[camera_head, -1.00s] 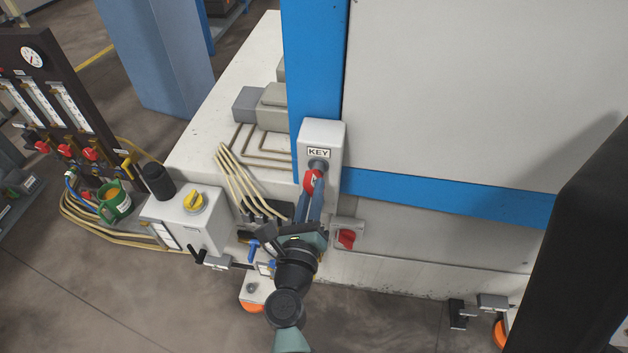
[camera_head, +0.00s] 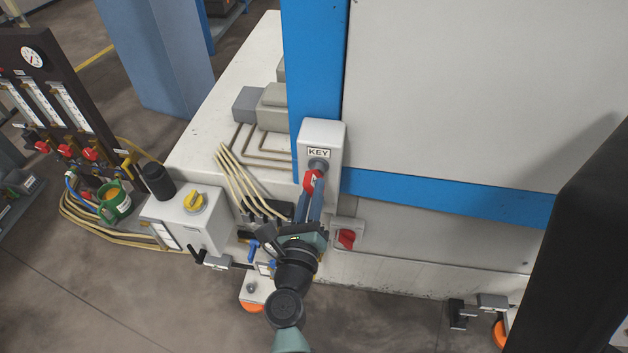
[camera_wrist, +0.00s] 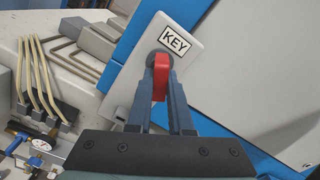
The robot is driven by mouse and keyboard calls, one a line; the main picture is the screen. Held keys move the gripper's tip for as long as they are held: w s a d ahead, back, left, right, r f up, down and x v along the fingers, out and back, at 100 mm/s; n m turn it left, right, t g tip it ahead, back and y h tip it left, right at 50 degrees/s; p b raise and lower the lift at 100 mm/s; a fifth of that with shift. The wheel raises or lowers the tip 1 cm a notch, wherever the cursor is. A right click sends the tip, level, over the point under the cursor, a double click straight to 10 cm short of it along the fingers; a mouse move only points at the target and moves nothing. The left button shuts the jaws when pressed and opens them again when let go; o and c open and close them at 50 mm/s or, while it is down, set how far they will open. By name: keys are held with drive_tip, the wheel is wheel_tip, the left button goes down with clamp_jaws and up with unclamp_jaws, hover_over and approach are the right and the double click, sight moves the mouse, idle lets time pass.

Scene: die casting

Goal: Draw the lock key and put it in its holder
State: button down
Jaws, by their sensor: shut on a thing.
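The lock key has a red head (camera_head: 312,180) and sits at the round lock of a pale box marked KEY (camera_head: 335,142). My gripper (camera_head: 313,187) is shut on the red key head, with one finger on each side. In the wrist view the red head (camera_wrist: 161,76) shows between my fingertips, right below the KEY label. The key's shaft is hidden, so I cannot tell how deep it sits in the lock. The holder is a black cup-like tube (camera_head: 158,182) or another fitting; I cannot tell which.
A grey box with a yellow knob (camera_head: 194,201) stands left of my gripper. A red switch (camera_head: 347,239) is close on its right. Beige hoses (camera_head: 236,172) rise on the left. The blue post (camera_head: 316,70) is behind.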

drive_tip(key=shift+n+p, duration=1.25)
drive_tip(key=shift+n, duration=1.75)
drive_tip(key=shift+n+p, duration=0.8)
drive_tip(key=shift+n, duration=0.7)
drive_tip(key=shift+n+p, duration=0.55)
drive_tip(key=shift+n, duration=0.95)
drive_tip(key=shift+s+a, duration=0.15)
drive_tip(key=shift+s, duration=0.55)
drive_tip(key=shift+s+a+p, duration=0.15)
drive_tip(key=shift+s+p, duration=0.15)
drive_tip(key=shift+s, duration=0.4)
drive_tip(key=shift+s+a+p, duration=0.1)
drive_tip(key=shift+s+p, duration=0.2)
drive_tip(key=shift+s, duration=0.35)
